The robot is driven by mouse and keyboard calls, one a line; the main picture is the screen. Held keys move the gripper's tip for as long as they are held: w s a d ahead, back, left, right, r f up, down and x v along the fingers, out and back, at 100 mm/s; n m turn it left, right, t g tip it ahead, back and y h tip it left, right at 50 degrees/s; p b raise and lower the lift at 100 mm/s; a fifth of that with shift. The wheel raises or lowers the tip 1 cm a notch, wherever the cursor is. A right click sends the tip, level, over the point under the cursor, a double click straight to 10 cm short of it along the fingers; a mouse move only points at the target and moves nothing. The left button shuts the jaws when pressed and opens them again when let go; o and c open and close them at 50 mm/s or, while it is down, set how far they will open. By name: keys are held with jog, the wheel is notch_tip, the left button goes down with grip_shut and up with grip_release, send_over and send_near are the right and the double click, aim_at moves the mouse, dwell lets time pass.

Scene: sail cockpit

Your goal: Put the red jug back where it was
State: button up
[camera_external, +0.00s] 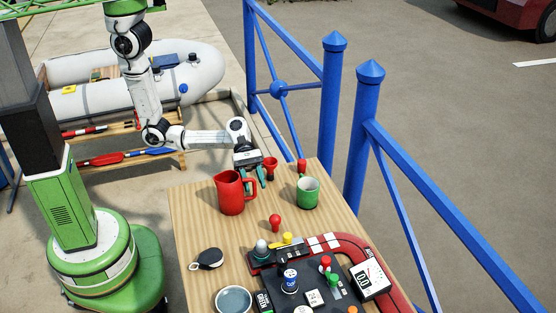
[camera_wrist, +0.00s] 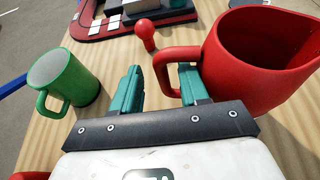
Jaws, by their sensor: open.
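The red jug (camera_external: 230,194) stands upright on the wooden table, its handle turned toward my gripper. It fills the upper right of the wrist view (camera_wrist: 262,65). My gripper (camera_external: 258,180) is open, low over the table just right of the jug. In the wrist view my two teal fingers (camera_wrist: 160,88) straddle the outer bar of the jug's handle (camera_wrist: 163,72). The right finger appears to be inside the handle loop and the left finger outside it. Contact with the handle cannot be told.
A green mug (camera_external: 307,194) stands right of my gripper. A red cup-like thing (camera_external: 270,166) is just behind it. A red ball-headed piece (camera_external: 275,223) stands in front. A dark control panel (camera_external: 300,285) fills the table's near part. A blue railing (camera_external: 355,140) runs along the right.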

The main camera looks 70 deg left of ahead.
jog(key=v, duration=0.9)
jog(key=shift+b, duration=0.3)
